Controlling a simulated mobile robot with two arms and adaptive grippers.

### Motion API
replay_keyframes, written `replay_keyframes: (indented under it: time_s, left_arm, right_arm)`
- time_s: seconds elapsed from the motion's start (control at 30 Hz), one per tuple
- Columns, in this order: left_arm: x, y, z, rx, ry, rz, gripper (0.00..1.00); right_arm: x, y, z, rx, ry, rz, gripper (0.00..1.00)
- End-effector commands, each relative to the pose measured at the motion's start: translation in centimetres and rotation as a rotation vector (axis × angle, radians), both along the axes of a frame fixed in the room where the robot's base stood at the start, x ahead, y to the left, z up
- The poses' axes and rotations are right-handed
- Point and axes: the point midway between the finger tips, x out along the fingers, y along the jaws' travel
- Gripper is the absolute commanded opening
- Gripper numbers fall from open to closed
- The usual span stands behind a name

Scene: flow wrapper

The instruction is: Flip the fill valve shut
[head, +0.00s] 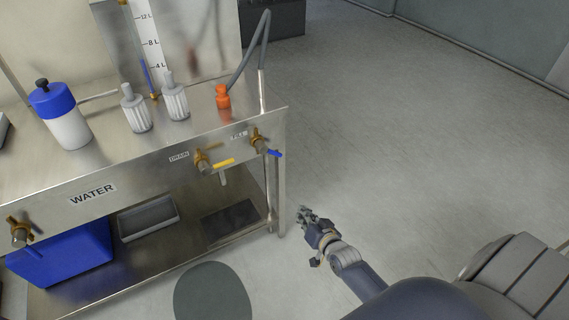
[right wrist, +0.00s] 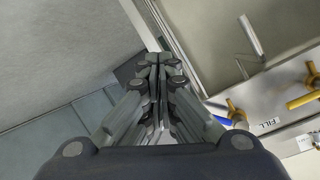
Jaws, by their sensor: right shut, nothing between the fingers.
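The fill valve (head: 259,141) is a brass valve with a blue handle (head: 275,153), under the FILL label near the right end of the bench's front panel. Its handle points right and slightly down in the head view. In the right wrist view the blue handle (right wrist: 241,140) shows at the lower right, beside the brass body. My right gripper (head: 304,214) is shut and empty, to the right of and below the valve, apart from it. The fingers are together in the right wrist view (right wrist: 158,75). My left gripper is not in view.
The drain valve (head: 203,160) with a yellow handle (head: 224,163) sits left of the fill valve. The steel bench (head: 120,165) carries a blue-capped bottle (head: 68,130), white ribbed caps and an orange fitting (head: 223,96). The floor (head: 400,140) right of the bench is clear.

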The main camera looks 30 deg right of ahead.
Motion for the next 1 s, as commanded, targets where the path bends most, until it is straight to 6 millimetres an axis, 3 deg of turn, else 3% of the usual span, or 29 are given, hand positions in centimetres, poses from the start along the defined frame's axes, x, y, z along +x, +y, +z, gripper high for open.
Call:
replay_keyframes:
  time_s: [0.03, 0.1, 0.2, 0.3, 0.4, 0.53, 0.83, 1.0]
  left_arm:
    - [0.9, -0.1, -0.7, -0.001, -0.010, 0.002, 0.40]
    - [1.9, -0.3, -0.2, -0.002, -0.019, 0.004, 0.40]
    - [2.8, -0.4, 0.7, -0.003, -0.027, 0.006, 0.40]
    - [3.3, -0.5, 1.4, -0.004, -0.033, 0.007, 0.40]
    - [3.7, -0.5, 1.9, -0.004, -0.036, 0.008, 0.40]
    - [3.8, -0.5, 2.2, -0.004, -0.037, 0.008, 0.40]
    - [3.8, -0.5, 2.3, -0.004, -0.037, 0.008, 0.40]
    - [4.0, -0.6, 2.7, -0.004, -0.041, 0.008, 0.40]
  right_arm:
    - [1.9, -0.8, 2.2, 0.034, -0.097, -0.021, 0.00]
    - [3.6, -1.7, 6.1, 0.085, -0.207, -0.042, 0.00]
    - [5.0, -2.6, 10.9, 0.144, -0.337, -0.056, 0.00]
    - [5.6, -3.0, 14.3, 0.188, -0.427, -0.060, 0.00]
    - [5.8, -3.3, 16.4, 0.211, -0.476, -0.060, 0.00]
    - [5.8, -3.4, 17.3, 0.222, -0.497, -0.060, 0.00]
    - [5.9, -3.4, 17.4, 0.220, -0.496, -0.060, 0.00]
    - [7.3, -3.5, 17.4, 0.220, -0.498, -0.060, 0.00]
